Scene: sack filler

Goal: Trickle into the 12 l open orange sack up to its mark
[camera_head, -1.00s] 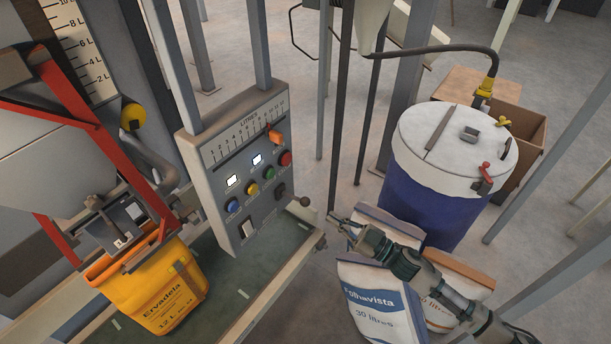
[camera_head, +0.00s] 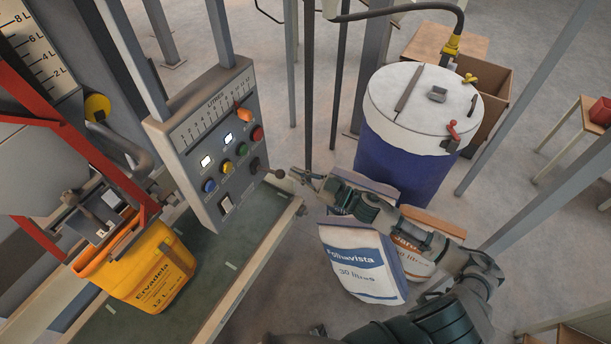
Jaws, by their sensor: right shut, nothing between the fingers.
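The orange sack (camera_head: 150,275), printed "Ervadela 12 L", hangs open under the filler spout at the lower left. A clamp and red frame (camera_head: 105,165) cover its mouth, so the inside and its fill level are hidden. The grey control panel (camera_head: 210,140) right of it has a litre scale, an orange pointer (camera_head: 243,115) near the high end, two lit white windows and blue, yellow, green and red buttons. My right gripper (camera_head: 296,176) is shut and empty, just right of the panel near a dark knob on a lever (camera_head: 279,173). My left gripper is out of view.
A blue drum (camera_head: 400,150) with a white lid stands behind my right arm. White Folhavista sacks (camera_head: 360,265) stand on the floor below that arm. Upright posts (camera_head: 343,70) rise behind the panel. A green-topped bench (camera_head: 190,305) runs under the orange sack.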

